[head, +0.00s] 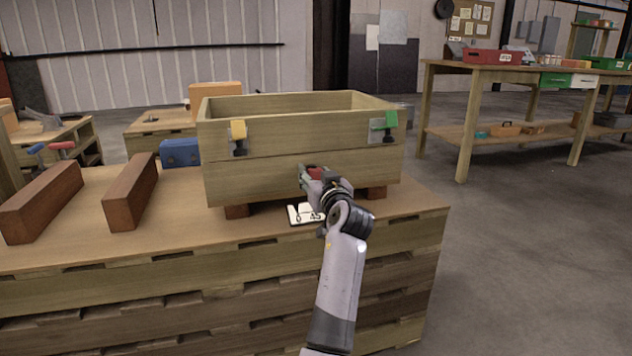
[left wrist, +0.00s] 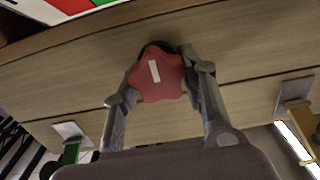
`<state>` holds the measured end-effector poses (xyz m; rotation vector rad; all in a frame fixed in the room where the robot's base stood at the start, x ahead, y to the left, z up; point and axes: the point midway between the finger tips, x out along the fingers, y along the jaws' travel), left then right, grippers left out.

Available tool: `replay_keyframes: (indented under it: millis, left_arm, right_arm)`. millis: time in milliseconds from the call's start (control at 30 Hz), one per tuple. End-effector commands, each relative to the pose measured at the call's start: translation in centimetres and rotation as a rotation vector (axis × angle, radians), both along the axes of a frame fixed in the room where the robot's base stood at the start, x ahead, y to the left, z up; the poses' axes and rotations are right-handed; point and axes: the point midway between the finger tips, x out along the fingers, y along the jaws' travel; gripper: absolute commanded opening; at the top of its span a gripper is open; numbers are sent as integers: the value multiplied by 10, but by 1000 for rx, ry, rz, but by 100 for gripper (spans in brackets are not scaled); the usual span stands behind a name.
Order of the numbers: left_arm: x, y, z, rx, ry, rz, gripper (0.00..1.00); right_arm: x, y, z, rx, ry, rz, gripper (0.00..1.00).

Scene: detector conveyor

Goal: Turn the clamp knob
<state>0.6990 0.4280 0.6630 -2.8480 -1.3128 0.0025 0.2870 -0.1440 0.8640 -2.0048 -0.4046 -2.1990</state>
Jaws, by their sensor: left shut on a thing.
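The clamp knob (left wrist: 157,76) is red, lobed and marked with a short white bar that stands nearly upright, slightly tilted, in the left wrist view. It sits on the front face of the wooden box (head: 300,178), low and right of centre in the head view. There it is a small red patch (head: 315,174), mostly hidden by my gripper. My left gripper (left wrist: 160,70) is shut on the knob, one finger on each side. A white dial card (head: 303,213) with black digits lies just below the box front; a red and green part shows in the wrist view. My right gripper is out of view.
A yellow latch (head: 238,131) and a green latch (head: 390,121) are on the box front, either side of my gripper. Brown beams (head: 131,190) and a blue block (head: 181,153) lie to the left. The floor right of the workbench (head: 410,222) is clear.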

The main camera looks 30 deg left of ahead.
Motion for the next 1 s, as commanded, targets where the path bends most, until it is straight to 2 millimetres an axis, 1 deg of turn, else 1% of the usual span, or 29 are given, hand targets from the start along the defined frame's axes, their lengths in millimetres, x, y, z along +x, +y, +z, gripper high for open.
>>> replay_keyframes:
  millis: [33,300,733,767,1000]
  left_arm:
    - [0,-1,-4,-18,-12,0,11]
    - [0,0,-3,-59,-60,1,11]
    - [0,0,-3,-66,-66,1,11]
    - [0,0,-3,-65,-65,1,39]
    - [0,0,-2,-63,-67,1,55]
  right_arm:
    - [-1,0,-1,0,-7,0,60]
    - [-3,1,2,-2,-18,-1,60]
    - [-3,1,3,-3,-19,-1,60]
    - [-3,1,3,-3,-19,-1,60]
    - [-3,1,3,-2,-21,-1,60]
